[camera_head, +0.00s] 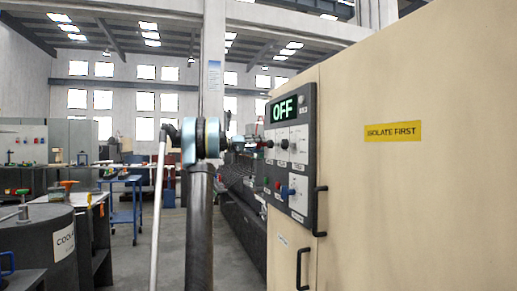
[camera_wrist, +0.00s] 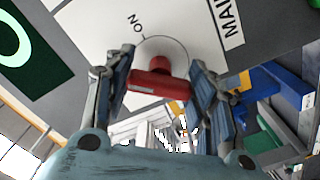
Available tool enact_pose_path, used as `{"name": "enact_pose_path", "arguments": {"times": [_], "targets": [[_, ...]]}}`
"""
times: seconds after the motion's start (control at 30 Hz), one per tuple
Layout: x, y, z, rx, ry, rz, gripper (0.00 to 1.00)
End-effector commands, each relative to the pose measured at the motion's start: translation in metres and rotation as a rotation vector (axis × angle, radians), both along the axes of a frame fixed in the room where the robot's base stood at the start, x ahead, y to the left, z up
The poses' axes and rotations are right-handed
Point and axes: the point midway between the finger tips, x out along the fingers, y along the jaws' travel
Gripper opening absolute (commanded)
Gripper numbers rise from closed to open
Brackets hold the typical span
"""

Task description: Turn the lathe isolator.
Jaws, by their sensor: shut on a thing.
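The lathe isolator is a red handle (camera_wrist: 160,86) on a white plate. In the wrist view my gripper (camera_wrist: 163,88) has one finger on each side of the handle and is shut on it. The plate bears an "ON" mark left of the knob and part of a label starting "MAI" (camera_wrist: 231,18). In the head view the dark control panel (camera_head: 300,180) is on a cream cabinet, and its green-lit display (camera_head: 284,108) reads "OFF". My gripper (camera_head: 262,143) reaches the panel's left side there, and the handle is too small to make out clearly.
The cream cabinet (camera_head: 430,210) fills the right side, with a yellow "ISOLATE FIRST" sign (camera_head: 393,132). Black door handles (camera_head: 303,268) stick out below the panel. A dark barrel (camera_head: 40,250) stands at the lower left. Blue carts and benches lie further back.

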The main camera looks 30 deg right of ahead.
Motion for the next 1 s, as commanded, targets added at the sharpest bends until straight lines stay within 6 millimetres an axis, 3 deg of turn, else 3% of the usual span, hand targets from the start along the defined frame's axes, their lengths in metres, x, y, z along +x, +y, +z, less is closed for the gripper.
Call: {"name": "enact_pose_path", "arguments": {"times": [0.6, 1.0], "targets": [[0.0031, 0.0021, -0.0019, 0.128, 0.525, 0.007, 0.27], [0.0033, 0.0021, -0.0023, 0.167, 0.69, 0.008, 0.27]]}}
